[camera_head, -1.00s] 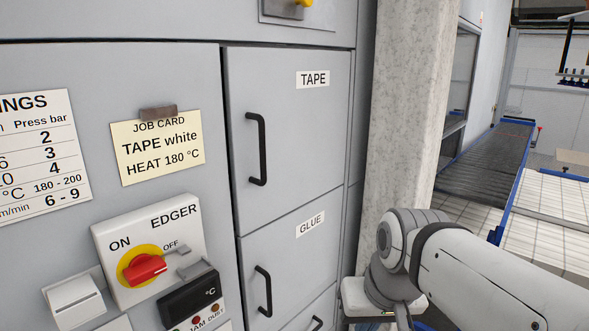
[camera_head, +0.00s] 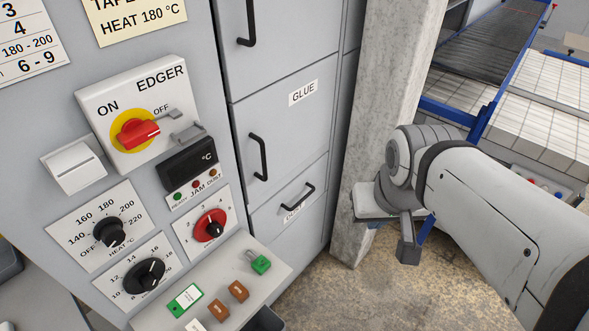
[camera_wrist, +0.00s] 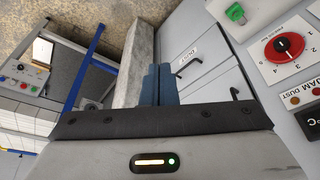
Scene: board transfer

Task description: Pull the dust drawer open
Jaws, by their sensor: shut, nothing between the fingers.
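The dust drawer (camera_head: 306,212) is the lowest grey front of the cabinet, below the GLUE front, and looks shut, flush with it. Its black bar handle (camera_head: 298,200) slants across the front and partly covers its label. The wrist view shows the drawer (camera_wrist: 203,72) with its DUST label (camera_wrist: 180,60), just right of my fingers. My gripper (camera_head: 407,256) hangs to the right of the drawer in the head view, in front of the concrete pillar's right side. Its fingers (camera_wrist: 158,68) are together and empty, apart from the handle.
The GLUE front (camera_head: 293,125) with its own handle is above. The control panel with a red EDGER switch (camera_head: 137,131) and a protruding ledge (camera_head: 250,285) lie left. A concrete pillar (camera_head: 378,110) stands right of the cabinet. Bare floor (camera_head: 345,290) is open in front.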

